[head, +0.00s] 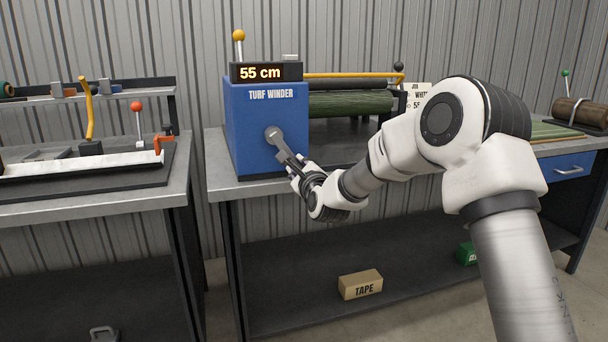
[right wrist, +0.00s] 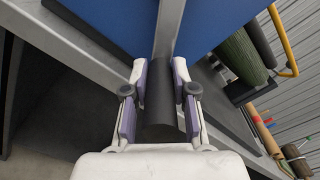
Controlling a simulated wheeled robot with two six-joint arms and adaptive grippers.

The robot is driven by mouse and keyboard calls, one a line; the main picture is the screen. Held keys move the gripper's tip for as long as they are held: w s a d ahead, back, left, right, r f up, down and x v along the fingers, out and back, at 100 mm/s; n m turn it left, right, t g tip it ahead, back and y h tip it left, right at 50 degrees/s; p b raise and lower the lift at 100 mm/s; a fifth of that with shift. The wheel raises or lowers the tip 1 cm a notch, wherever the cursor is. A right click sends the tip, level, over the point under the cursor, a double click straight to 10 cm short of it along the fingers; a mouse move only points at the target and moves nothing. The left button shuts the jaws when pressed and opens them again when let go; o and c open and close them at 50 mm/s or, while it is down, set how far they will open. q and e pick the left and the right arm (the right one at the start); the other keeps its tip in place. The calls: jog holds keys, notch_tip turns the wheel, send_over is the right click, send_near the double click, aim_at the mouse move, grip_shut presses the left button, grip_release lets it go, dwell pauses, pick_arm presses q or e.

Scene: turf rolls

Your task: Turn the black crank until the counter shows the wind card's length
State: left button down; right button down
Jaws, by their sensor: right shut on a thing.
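The blue turf winder (head: 262,125) stands on the right-hand bench, and its counter (head: 261,73) reads "55 cm". Its crank has a grey arm (head: 285,149) that slopes down and right from the hub. My right gripper (head: 297,172) is at the crank's lower end. The right wrist view shows the black crank grip (right wrist: 160,112) between the fingers of my right gripper (right wrist: 159,72), which is shut on it. A white card (head: 418,93) behind my arm is partly covered; I read "WHIT" and a line starting with "5". My left gripper is out of view.
A lever with a yellow knob (head: 239,36) rises behind the counter. The left bench (head: 95,205) is separated by a gap. A TAPE box (head: 360,284) sits on the lower shelf.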

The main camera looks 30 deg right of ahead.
jog(key=shift+a+f+m+b, duration=0.45)
jog(key=shift+f+m+b, duration=0.05)
jog(key=shift+f+m, duration=0.2)
jog(key=shift+w+a+f+b, duration=0.1)
jog(key=shift+w+a+b, duration=0.05)
jog(key=shift+a+b, duration=0.25)
jog(key=shift+a, duration=0.15)
jog(key=c, duration=0.9)
grip_release()
jog(key=shift+r, duration=0.2)
jog(key=v, duration=1.2)
jog(key=shift+f, duration=0.1)
